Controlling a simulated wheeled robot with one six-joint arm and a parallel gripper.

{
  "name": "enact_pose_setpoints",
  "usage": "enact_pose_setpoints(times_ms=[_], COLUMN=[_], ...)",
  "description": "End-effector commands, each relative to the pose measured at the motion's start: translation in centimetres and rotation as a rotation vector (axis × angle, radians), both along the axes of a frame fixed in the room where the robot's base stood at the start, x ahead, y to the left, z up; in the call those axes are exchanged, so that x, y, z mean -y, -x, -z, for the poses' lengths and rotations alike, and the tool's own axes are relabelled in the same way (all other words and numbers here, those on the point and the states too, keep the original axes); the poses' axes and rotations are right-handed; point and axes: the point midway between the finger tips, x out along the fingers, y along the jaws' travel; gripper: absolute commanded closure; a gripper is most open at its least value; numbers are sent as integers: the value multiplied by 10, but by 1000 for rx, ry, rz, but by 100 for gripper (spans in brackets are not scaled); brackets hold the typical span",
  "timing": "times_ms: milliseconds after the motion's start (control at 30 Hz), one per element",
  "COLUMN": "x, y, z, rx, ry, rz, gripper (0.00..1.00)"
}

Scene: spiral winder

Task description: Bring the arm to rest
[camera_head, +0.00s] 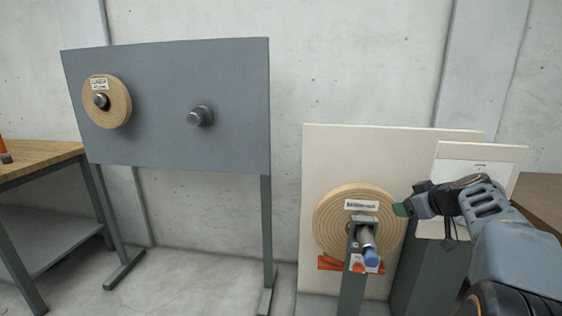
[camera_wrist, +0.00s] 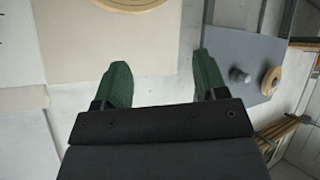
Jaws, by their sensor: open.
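My gripper (camera_head: 403,208) is at the right in the head view, in front of the pale winder panel and beside the right edge of a tan spiral roll. In the wrist view its two green fingers (camera_wrist: 163,85) stand wide apart with nothing between them. The roll (camera_head: 331,226) carries a white label and sits on the winder. A grey post with a blue-tipped handle (camera_head: 371,256) stands in front of the roll. Whether my fingertips touch the roll cannot be told from the head view, but they appear apart from it.
A grey board (camera_head: 165,140) on legs holds another tan roll (camera_head: 107,112) on its left peg and an empty right peg (camera_head: 200,116). A wooden bench (camera_head: 40,160) stands at the far left. A white sheet on a grey stand (camera_head: 478,152) is close behind my arm. Floor between them is clear.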

Motion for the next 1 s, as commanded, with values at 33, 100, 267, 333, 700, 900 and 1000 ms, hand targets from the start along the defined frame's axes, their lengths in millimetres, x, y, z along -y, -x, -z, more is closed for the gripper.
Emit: enact_pose_setpoints(times_ms=[33,100,267,333,700,900,1000], x=[-36,-75,-146,-168,-209,-210,-210], y=[10,28,82,107,201,214,214], z=[-33,-43,-64,-71,-86,-85,-85], rx=[-73,-182,-406,-484,-658,-667,-667], ry=[-37,-85,-137,-138,-78,-66,-66], rz=[-8,10,84,128,336,371,371], gripper=[34,34,34,34,34,34,34])
